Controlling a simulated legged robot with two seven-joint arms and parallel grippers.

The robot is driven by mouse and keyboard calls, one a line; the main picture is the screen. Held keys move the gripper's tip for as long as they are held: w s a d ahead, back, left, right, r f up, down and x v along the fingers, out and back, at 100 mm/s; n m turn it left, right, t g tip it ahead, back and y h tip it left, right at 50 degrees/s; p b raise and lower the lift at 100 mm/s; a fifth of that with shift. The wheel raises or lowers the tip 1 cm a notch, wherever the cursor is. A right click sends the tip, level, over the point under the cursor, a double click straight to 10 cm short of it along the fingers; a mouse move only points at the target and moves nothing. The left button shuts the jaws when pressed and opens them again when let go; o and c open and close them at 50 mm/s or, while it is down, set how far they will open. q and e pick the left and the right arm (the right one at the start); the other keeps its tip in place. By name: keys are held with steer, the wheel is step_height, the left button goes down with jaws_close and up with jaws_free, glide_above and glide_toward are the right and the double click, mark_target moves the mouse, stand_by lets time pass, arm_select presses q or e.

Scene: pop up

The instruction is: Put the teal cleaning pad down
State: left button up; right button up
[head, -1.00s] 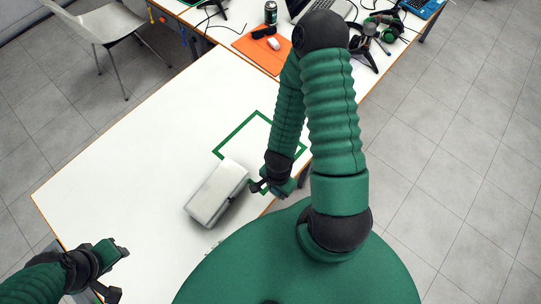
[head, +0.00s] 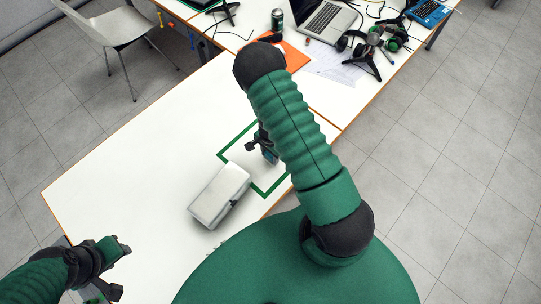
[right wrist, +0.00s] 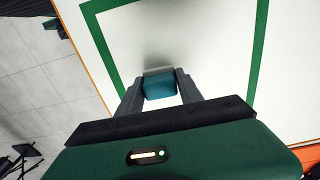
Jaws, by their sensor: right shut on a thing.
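The teal cleaning pad (right wrist: 159,87) is between the two dark fingers of my right gripper (right wrist: 158,80) in the right wrist view. The gripper is shut on it, and a pale edge shows at the pad's far side. In the head view my right gripper (head: 262,143) is over the area inside a green square outline (head: 222,154) on the white table (head: 130,165). A soft shadow lies on the table beyond the pad; whether the pad touches the table I cannot tell. My left gripper (head: 119,268) is open and empty at the lower left.
A closed silver-grey box (head: 219,195) lies at the near-left side of the square, partly over its outline. At the back are a laptop (head: 325,20), a can (head: 277,19), an orange mat (head: 296,58) and headphones (head: 368,42). The table's left part is clear.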

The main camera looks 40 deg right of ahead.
step_height(320, 180, down, 2)
steer(key=shift+s+f, duration=0.1)
steer(key=shift+f, duration=0.15)
steer(key=shift+a, duration=0.1)
steer(key=shift+s, duration=0.1)
steer(key=o, duration=1.3)
